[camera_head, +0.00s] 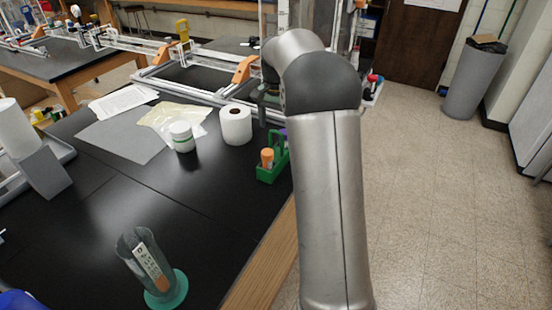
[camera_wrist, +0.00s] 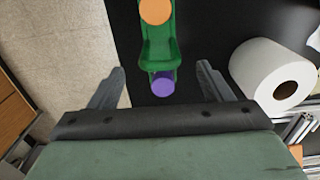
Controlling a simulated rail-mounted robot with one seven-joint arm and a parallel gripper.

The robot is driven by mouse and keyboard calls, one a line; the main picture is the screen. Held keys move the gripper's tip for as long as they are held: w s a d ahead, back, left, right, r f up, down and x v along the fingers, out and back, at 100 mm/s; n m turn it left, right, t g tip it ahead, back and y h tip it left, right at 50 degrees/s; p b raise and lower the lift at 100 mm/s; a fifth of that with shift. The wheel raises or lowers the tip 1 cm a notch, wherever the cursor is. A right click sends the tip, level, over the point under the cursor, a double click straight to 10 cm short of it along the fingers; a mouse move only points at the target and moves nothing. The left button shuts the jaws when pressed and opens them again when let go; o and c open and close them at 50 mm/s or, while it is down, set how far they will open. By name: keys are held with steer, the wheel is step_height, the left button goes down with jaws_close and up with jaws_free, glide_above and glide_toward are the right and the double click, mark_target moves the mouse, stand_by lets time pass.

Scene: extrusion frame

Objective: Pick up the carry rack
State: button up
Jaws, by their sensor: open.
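The carry rack is a small green holder (camera_head: 272,172) with an upright handle, standing on the black bench near its right edge, partly behind my arm in the head view. It carries an orange-capped item (camera_head: 267,157) and a purple-capped item (camera_wrist: 163,84). In the wrist view the green rack (camera_wrist: 160,55) lies ahead of my gripper (camera_wrist: 162,80), with the purple cap between the two finger tips in the picture. The fingers are spread apart and hold nothing. Contact cannot be seen. In the head view my arm hides the gripper.
A white paper roll (camera_head: 236,125) stands beside the rack, and a white jar (camera_head: 182,136) is further left. A green-based clear vessel (camera_head: 154,272) stands at the front. The extrusion frame (camera_head: 200,88) lies behind. Open floor (camera_head: 440,210) is to the right.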

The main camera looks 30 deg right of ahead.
mark_target(276, 154)
step_height(276, 154, down, 3)
steer(key=shift+r, duration=0.15)
steer(key=shift+s+a+f+p, duration=0.1)
steer(key=shift+f+p, duration=0.7)
steer(key=shift+f, duration=1.85)
steer(key=c, duration=1.3)
steer(key=shift+c, duration=0.6)
steer(key=shift+r, duration=0.15)
